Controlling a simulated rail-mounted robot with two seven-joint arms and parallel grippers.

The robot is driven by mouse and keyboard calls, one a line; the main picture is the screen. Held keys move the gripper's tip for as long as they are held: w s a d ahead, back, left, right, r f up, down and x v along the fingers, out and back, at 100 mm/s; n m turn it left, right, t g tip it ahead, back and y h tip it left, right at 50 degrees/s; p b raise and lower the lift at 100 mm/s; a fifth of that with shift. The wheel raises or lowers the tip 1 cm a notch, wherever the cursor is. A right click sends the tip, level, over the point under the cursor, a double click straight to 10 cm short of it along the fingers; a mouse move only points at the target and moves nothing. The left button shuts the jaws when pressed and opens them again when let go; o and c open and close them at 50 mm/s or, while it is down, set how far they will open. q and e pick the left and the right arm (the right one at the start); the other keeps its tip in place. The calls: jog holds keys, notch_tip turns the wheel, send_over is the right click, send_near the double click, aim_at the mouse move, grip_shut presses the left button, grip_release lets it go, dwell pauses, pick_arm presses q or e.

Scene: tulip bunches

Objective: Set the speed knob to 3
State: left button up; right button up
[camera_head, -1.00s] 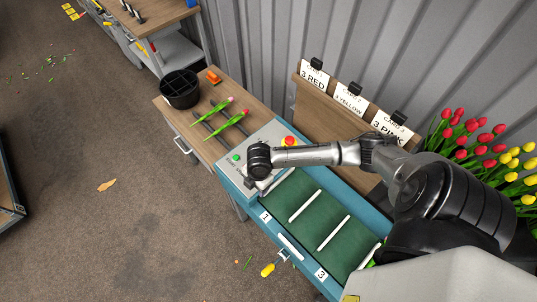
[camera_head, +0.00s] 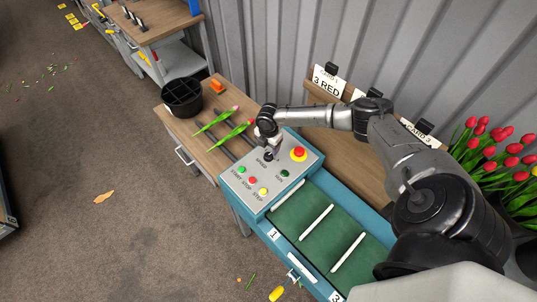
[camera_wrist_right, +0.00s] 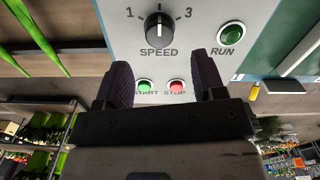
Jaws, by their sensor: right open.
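The speed knob (camera_wrist_right: 159,28) is black and round on the grey control panel (camera_wrist_right: 100,20), above the word SPEED. Its white pointer line points straight up, between the 1 and the 3; the top mark is cut off. In the right wrist view my right gripper (camera_wrist_right: 163,68) is open and empty, its two dark fingers apart and below the knob in the picture. My left gripper is not in view.
A red emergency button (camera_head: 299,153) on yellow sits right of the gripper. The green RUN light (camera_head: 285,173), START button (camera_head: 242,169) and STOP button (camera_head: 252,180) are nearby. The green conveyor (camera_head: 300,215) adjoins. Tulips (camera_head: 225,134) and a black bucket (camera_head: 181,97) lie behind.

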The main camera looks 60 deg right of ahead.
aim_at(268, 155)
jog(key=shift+f, duration=3.2)
jog(key=shift+c, duration=0.2)
jog(key=c, duration=0.9)
